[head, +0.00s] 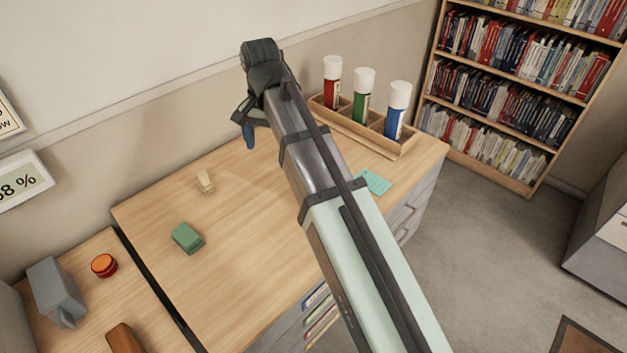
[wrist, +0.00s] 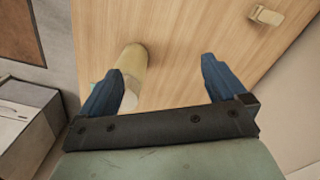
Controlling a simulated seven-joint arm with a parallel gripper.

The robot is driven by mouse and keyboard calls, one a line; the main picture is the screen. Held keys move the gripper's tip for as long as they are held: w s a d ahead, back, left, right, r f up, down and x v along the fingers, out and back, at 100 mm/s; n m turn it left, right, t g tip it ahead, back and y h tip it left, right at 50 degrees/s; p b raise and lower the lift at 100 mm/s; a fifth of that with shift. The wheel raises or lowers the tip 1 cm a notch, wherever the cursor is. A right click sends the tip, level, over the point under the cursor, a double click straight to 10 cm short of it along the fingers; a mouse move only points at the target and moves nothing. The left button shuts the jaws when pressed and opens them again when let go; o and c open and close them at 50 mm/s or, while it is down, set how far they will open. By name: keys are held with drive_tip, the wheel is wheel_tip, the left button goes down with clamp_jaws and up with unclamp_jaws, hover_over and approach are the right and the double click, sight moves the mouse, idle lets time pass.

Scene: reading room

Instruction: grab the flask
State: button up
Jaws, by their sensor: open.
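A tan, rounded flask-like thing with a whitish end (wrist: 133,68) is in the wrist view, on the desk side of my jaws. It lies nearer the left finger, which covers part of its lower left side. I cannot tell from this view whether they touch. My gripper (wrist: 162,68) is open, its two blue fingers apart with bare wood showing between them. In the head view one blue fingertip of my gripper (head: 249,137) shows past the arm, over the back of the desk. The tan thing is hidden there behind my arm.
A wooden rack (head: 400,150) holds red (head: 332,82), green (head: 362,97) and blue (head: 396,112) white-capped bottles at the back right. A small beige item (head: 205,182), green block (head: 187,238) and teal note (head: 374,182) lie on the desk (head: 240,270).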

drive_tip(key=shift+m, duration=0.9)
drive_tip(key=w+d, duration=0.1)
drive_tip(key=d, duration=0.2)
drive_tip(key=w+d, duration=0.1)
drive_tip(key=d, duration=0.2)
drive_tip(key=w+d, duration=0.1)
drive_tip(key=d, duration=0.3)
drive_tip(key=shift+w+r, duration=0.25)
drive_tip(key=shift+r, duration=0.1)
drive_tip(key=shift+d+f, duration=0.1)
drive_tip(key=shift+f, duration=3.6)
drive_tip(key=c, duration=1.7)
drive_tip(key=shift+r, duration=0.1)
